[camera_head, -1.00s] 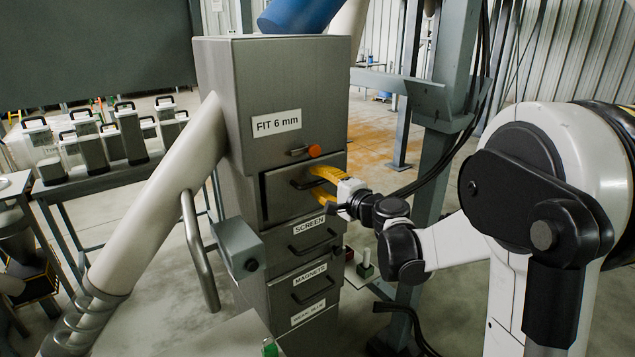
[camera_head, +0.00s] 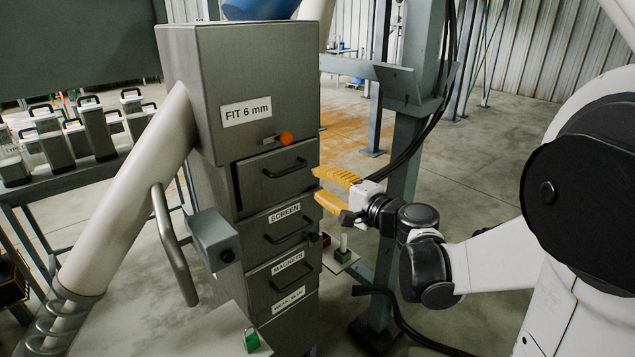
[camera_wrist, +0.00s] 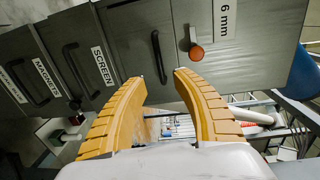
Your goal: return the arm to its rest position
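My gripper (camera_head: 318,186) has yellow ribbed fingers and stands to the right of the grey cabinet (camera_head: 236,95) in the head view. In the wrist view my gripper (camera_wrist: 160,88) is open with nothing between its fingers. The top drawer (camera_head: 275,177) of the cabinet has a black handle (camera_head: 285,168), which also shows beyond the fingertips in the wrist view (camera_wrist: 158,57). The fingers are apart from this handle. My white arm with black joints reaches in from the right.
An orange knob (camera_head: 286,139) sits above the top drawer. Lower drawers read SCREEN (camera_head: 284,213) and MAGNETS (camera_head: 288,263). A slanted pipe (camera_head: 130,200) stands at left, and a steel post (camera_head: 405,150) with black cables behind my gripper.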

